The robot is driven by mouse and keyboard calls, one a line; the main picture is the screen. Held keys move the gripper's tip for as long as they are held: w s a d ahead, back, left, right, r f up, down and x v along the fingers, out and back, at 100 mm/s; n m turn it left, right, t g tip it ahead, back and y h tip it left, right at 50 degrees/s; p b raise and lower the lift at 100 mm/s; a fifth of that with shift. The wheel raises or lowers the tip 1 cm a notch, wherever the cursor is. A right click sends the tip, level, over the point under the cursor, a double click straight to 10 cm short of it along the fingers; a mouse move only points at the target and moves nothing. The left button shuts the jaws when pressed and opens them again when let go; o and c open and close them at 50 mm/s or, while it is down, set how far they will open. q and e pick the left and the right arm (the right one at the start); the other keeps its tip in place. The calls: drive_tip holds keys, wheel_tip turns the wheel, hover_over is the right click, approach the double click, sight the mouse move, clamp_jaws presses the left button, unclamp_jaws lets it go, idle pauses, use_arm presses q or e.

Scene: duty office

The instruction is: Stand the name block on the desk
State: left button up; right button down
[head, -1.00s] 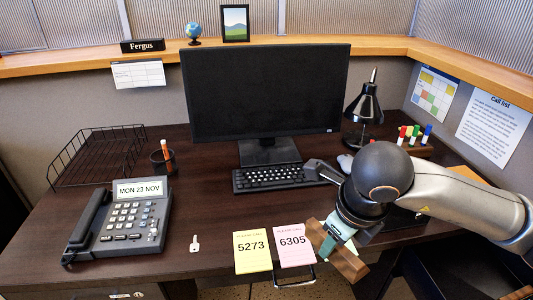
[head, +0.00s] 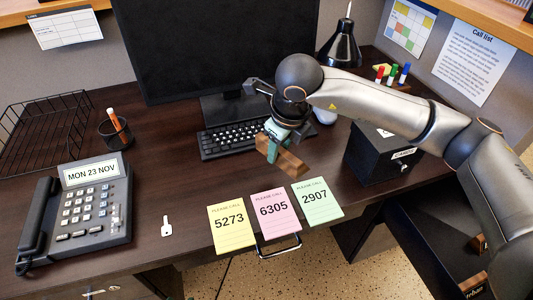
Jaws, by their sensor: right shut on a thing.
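A brown wooden block (head: 291,163) is in my right gripper (head: 272,150), in front of the keyboard. The gripper is shut on it, with pale green fingers against the block. The block is long and tilted in the picture; I see no name on the side that faces me. I cannot tell whether it touches the desk. The dark brown desk (head: 180,165) spreads below it. My left gripper is not in view.
Yellow, pink and green notes (head: 268,206) lie along the front edge. A keyboard (head: 225,140) and monitor (head: 215,50) stand behind. A black box (head: 375,155) stands right, a phone (head: 85,210) left with a key (head: 166,226) beside it. Wooden pieces (head: 475,285) show low at right.

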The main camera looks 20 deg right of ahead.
drive_tip(key=w+f, duration=0.1)
drive_tip(key=f, duration=0.1)
drive_tip(key=w+f, duration=0.4)
drive_tip(key=shift+w+a+b, duration=0.25)
drive_tip(key=shift+a+b, duration=0.05)
drive_tip(key=shift+a, duration=0.05)
drive_tip(key=x, duration=0.3)
drive_tip(key=shift+s+f, duration=0.25)
drive_tip(key=shift+s, duration=0.1)
drive_tip(key=shift+c, duration=1.8)
unclamp_jaws()
drive_tip(key=shift+r, duration=0.1)
drive_tip(key=v, duration=1)
drive_tip(key=shift+s+r+p, duration=0.1)
drive_tip(key=shift+r+p, duration=0.3)
drive_tip(key=shift+s+r, duration=0.2)
drive_tip(key=shift+r, duration=0.3)
